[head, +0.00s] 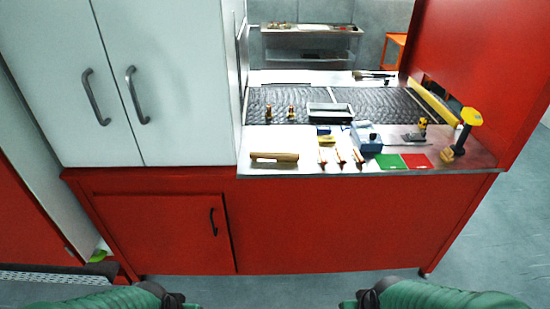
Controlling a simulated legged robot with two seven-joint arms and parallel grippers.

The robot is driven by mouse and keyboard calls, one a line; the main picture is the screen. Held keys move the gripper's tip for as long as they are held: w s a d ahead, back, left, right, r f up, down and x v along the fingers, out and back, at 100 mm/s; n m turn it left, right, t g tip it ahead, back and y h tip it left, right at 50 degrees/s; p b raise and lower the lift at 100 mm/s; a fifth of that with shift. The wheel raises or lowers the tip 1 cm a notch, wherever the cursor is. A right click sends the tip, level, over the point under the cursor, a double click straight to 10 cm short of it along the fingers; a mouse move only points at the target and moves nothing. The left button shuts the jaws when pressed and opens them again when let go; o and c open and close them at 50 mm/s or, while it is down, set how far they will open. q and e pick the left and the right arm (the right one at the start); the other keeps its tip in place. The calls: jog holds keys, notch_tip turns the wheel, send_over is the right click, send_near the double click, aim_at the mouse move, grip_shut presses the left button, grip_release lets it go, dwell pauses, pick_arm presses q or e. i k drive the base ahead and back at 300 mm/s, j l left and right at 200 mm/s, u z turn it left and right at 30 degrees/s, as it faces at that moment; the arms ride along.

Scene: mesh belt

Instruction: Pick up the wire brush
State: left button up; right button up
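I cannot tell for sure which thing is the wire brush. A small long tool with a dark head (372,75) lies on the back ledge beyond the mesh belt and may be it, but it is too small to be certain. A plain wooden-handled piece (274,156) lies at the front left of the metal counter. Several small tools with red and wooden handles (340,157) lie to its right. My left gripper (174,299) and my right gripper (366,299) show only as dark ends at the bottom edge, well away from the counter. Their fingers are not clear.
The metal counter (300,172) tops a red cabinet. On it are a blue box (366,136), green and red pads (390,161) and a yellow-topped dark tool (461,131). A grey tray (330,112) rests on the mesh belt (375,104). A tall white cupboard stands left, a red panel right.

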aim_at(293, 157)
jog(key=i+j+u, duration=0.1)
jog(key=i+u, duration=0.25)
jog(key=i, duration=0.65)
